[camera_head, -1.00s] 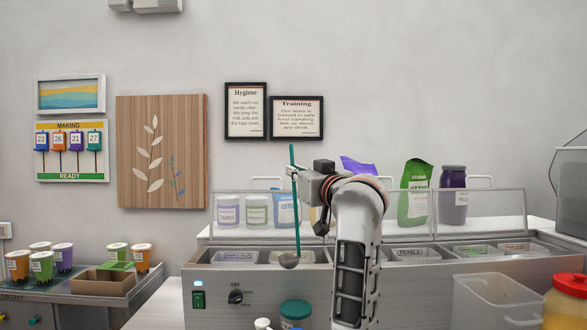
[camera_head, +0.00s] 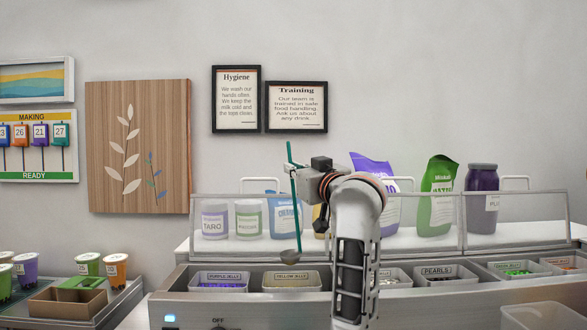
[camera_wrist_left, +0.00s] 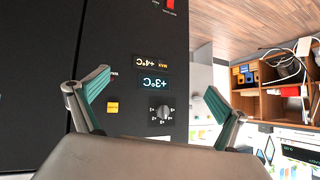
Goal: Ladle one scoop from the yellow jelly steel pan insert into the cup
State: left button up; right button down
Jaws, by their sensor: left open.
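The ladle (camera_head: 295,215) has a teal handle and a small steel bowl. My right gripper (camera_head: 297,172) is shut on the ladle near the top of its handle, and the ladle hangs upright. Its bowl appears just above the yellow jelly pan insert (camera_head: 291,289), apart from it. I cannot tell its exact height or whether it holds jelly. My left gripper (camera_wrist_left: 158,84) is open and empty in the left wrist view, in front of a dark panel. Several lidded cups (camera_head: 116,268) stand at the far left; I cannot make out an empty cup.
The purple jelly insert (camera_head: 220,289) is left of the yellow one; the pearls insert (camera_head: 440,283) is to the right. A clear guard (camera_head: 400,230) runs behind the inserts, with jars and bags behind it. A clear bin (camera_head: 545,316) is at bottom right.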

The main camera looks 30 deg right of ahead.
pick_arm(q)
jog(key=shift+w+d+r+b, duration=0.35)
jog(key=shift+w+d+b, duration=0.15)
jog(key=shift+b, duration=0.1)
pick_arm(e)
notch_tip(320, 180, down, 7)
pick_arm(q)
jog(key=shift+s+f, duration=0.35)
pick_arm(e)
jog(key=shift+s, duration=0.1)
